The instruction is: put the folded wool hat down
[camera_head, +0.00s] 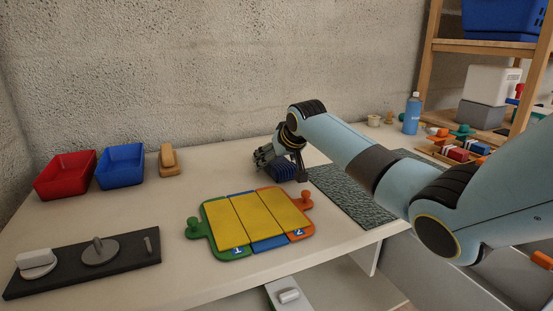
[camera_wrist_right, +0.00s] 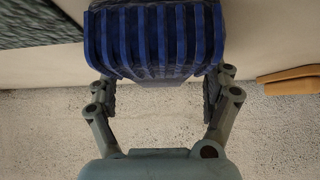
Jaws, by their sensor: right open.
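The folded wool hat (camera_head: 287,171) is dark blue and ribbed. In the head view it sits low at the table top, just left of the grey speckled mat (camera_head: 345,197). My right gripper (camera_head: 278,162) is over its back side and partly hides it. In the right wrist view the hat (camera_wrist_right: 155,42) fills the top middle, and the open fingers of my right gripper (camera_wrist_right: 160,88) stand at either side of its near edge. Whether the fingers touch the hat is hard to tell. My left gripper is not in view.
A yellow-topped board (camera_head: 257,220) with green and orange ends lies in front of the hat. Red (camera_head: 66,176) and blue (camera_head: 121,167) bins and a wooden piece (camera_head: 168,160) stand left. A dark fixture panel (camera_head: 120,262) is front left. A bottle (camera_head: 412,113) stands back right.

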